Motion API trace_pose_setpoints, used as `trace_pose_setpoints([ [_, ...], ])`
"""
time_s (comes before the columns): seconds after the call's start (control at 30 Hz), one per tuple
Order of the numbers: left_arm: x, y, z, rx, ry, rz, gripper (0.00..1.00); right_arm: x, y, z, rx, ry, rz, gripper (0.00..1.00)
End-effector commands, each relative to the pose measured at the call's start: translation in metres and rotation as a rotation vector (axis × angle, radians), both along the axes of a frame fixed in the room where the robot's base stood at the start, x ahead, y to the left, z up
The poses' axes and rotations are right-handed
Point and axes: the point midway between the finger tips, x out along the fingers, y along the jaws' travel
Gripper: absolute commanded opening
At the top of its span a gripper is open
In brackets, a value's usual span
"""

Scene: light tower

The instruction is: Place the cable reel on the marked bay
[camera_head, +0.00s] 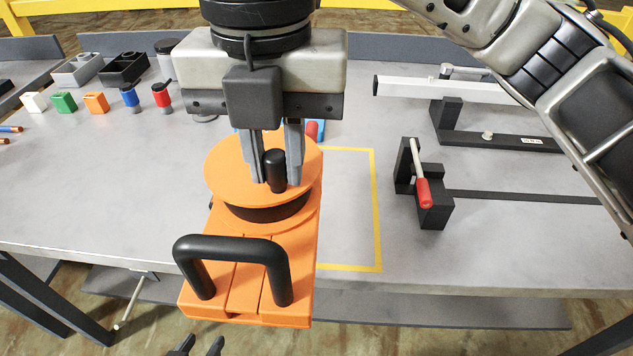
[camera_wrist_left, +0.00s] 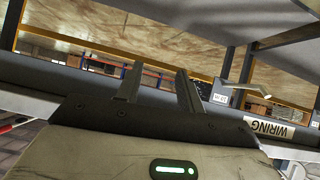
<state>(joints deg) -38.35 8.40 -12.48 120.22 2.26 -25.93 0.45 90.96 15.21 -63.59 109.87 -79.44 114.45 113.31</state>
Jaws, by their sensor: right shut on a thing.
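The cable reel (camera_head: 225,180) has an orange round flange, a dark drum and an orange base with a black handle (camera_head: 230,248). My right gripper (camera_head: 275,180) comes down from above and is shut on the reel's black upright knob. The marked bay, a yellow outline (camera_head: 377,215) on the bench, shows right of the reel; the reel hides its left part. The reel's base overlaps the bench's front edge in the picture, and its height above the bench is hard to tell. My left gripper (camera_head: 197,346) is open and empty at the bottom edge; its parted fingers show in the left wrist view (camera_wrist_left: 156,85).
Black clamp fixtures with a red-handled lever (camera_head: 423,190) stand right of the bay. Grey and black bins (camera_head: 122,68) and small coloured blocks (camera_head: 64,102) stand at the back left. Something red and blue (camera_head: 313,130) is partly hidden behind the reel. Bench front left is clear.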

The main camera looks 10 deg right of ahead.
Motion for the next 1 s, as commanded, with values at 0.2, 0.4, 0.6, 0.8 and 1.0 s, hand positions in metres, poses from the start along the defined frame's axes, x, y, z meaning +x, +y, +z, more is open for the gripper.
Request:
trace_pose_setpoints([
  [0.2, -0.001, 0.001, 0.003, 0.008, 0.005, -0.001, 0.38, 0.019, -0.020, -0.009, 0.002, 0.000, -0.007, 0.00],
  [0.4, -0.004, 0.002, 0.002, 0.020, 0.021, -0.004, 0.38, 0.046, -0.049, -0.026, 0.001, 0.000, -0.009, 0.00],
  [0.6, -0.005, 0.004, 0.004, 0.031, 0.021, -0.008, 0.38, 0.070, -0.074, -0.051, 0.001, 0.001, -0.006, 0.00],
  [0.8, -0.005, 0.004, 0.005, 0.037, 0.024, -0.010, 0.38, 0.084, -0.089, -0.077, 0.001, -0.002, -0.003, 0.00],
  [1.0, -0.005, 0.005, 0.003, 0.039, 0.026, -0.010, 0.38, 0.091, -0.094, -0.088, 0.003, -0.005, 0.000, 0.00],
])
